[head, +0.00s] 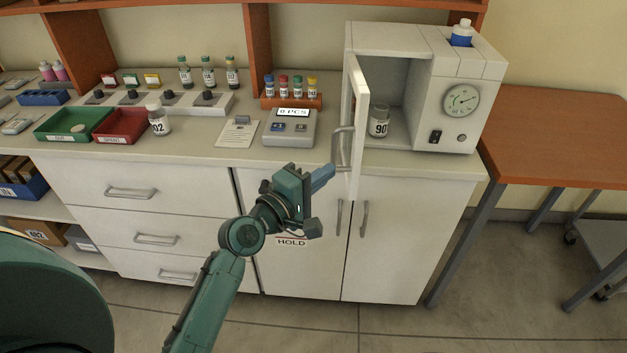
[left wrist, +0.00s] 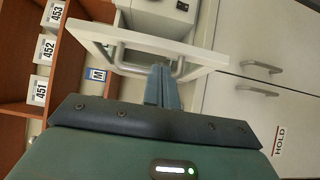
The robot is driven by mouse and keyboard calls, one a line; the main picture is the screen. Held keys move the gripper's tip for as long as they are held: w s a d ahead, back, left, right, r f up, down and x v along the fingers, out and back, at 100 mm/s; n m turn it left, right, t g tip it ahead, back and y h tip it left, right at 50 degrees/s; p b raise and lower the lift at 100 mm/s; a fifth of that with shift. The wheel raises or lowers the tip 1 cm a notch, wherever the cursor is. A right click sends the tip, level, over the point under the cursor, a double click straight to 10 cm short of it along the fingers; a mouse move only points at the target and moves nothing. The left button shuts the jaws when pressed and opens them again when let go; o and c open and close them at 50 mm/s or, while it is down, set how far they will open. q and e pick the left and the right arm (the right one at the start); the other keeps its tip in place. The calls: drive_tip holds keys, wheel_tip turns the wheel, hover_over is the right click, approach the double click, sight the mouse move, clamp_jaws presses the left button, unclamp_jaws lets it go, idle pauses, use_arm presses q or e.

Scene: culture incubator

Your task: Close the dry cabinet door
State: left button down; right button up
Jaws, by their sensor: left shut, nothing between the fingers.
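The white dry cabinet (head: 458,70) stands on the right end of the counter. Its door (head: 359,95) is hinged at the left and stands open, swung out towards me, with a grey bar handle (head: 340,150) on its left face. A jar marked 90 (head: 379,121) stands inside. My left gripper (head: 326,174) is shut and empty, its blue fingers just left of the door's lower edge near the handle. In the left wrist view the fingers (left wrist: 162,84) point at the door (left wrist: 203,59) by its handle (left wrist: 118,57); I cannot tell whether they touch.
A scale (head: 290,128) and a clipboard (head: 238,133) lie on the counter left of the door, with a vial rack (head: 291,101) behind. An orange table (head: 560,130) adjoins at the right.

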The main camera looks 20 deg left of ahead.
sight(352, 154)
use_arm(q)
drive_tip(key=x, duration=0.4)
drive_tip(key=shift+w+d, duration=0.15)
drive_tip(key=shift+w, duration=0.15)
use_arm(e)
drive_tip(key=shift+s+d+f, duration=0.1)
drive_tip(key=shift+d+f, duration=0.2)
drive_tip(key=shift+d+r, duration=0.1)
drive_tip(key=shift+r, duration=0.1)
